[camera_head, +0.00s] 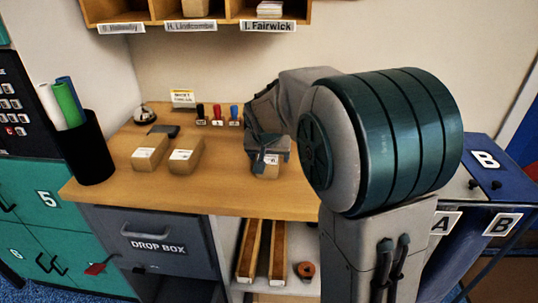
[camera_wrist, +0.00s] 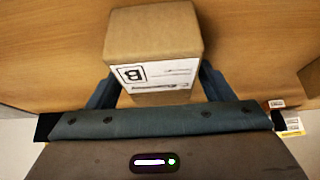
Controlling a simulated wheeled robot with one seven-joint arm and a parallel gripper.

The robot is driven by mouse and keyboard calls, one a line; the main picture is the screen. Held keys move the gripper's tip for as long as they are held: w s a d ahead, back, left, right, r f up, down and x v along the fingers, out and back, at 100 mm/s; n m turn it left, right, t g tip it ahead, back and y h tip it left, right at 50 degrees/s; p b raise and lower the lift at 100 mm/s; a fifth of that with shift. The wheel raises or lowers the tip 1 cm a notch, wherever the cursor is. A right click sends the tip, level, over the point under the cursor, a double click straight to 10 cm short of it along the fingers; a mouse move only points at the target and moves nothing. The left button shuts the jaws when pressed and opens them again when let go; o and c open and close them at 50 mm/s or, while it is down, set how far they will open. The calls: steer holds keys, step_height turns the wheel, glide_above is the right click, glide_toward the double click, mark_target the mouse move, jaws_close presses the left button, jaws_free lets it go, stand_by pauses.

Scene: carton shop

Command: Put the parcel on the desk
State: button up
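A brown parcel (camera_head: 266,171) with a white label is at the right part of the wooden desk (camera_head: 225,189). My gripper (camera_head: 268,155) comes down over it. In the wrist view the parcel (camera_wrist: 153,38) sits between my two blue-grey fingers (camera_wrist: 158,88), which lie close against its sides. Its label shows a boxed letter B, upside down. The gripper looks shut on the parcel. Its underside is hidden, so I cannot tell whether it rests on the desk or is just above it.
Two other parcels (camera_head: 150,152) (camera_head: 185,154) lie to the left. Stamps (camera_head: 217,115), a bell (camera_head: 144,114) and a small sign (camera_head: 183,98) stand behind. A black cup (camera_head: 88,150) with rolls is at the left edge. Desk front middle is clear. Labelled cubbies (camera_head: 193,27) hang above.

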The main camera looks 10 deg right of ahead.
steer(key=shift+r, duration=0.1)
steer(key=shift+r, duration=0.3)
steer(key=p+v, duration=0.1)
steer(key=v, duration=1)
steer(key=shift+s+a+r, duration=0.15)
steer(key=shift+s, duration=0.05)
steer(key=shift+n+g+y, duration=0.4)
steer(key=shift+n+g, duration=0.4)
steer(key=shift+g, duration=0.1)
steer(key=s+f, duration=0.1)
steer(key=s, duration=0.2)
steer(key=s+d+f, duration=0.1)
steer(key=s+f, duration=0.1)
steer(key=s, duration=0.1)
steer(key=s+d+f, duration=0.1)
steer(key=s, duration=0.2)
steer(key=shift+s+f, duration=0.2)
steer(key=shift+f, duration=0.15)
steer(key=s+f+n+g, duration=0.1)
steer(key=s+f, duration=0.2)
steer(key=s, duration=0.3)
steer(key=s+f+n+g+y, duration=0.1)
steer(key=s+f, duration=0.2)
steer(key=s, duration=0.3)
steer(key=shift+s+a+f, duration=0.25)
steer(key=shift+f, duration=0.15)
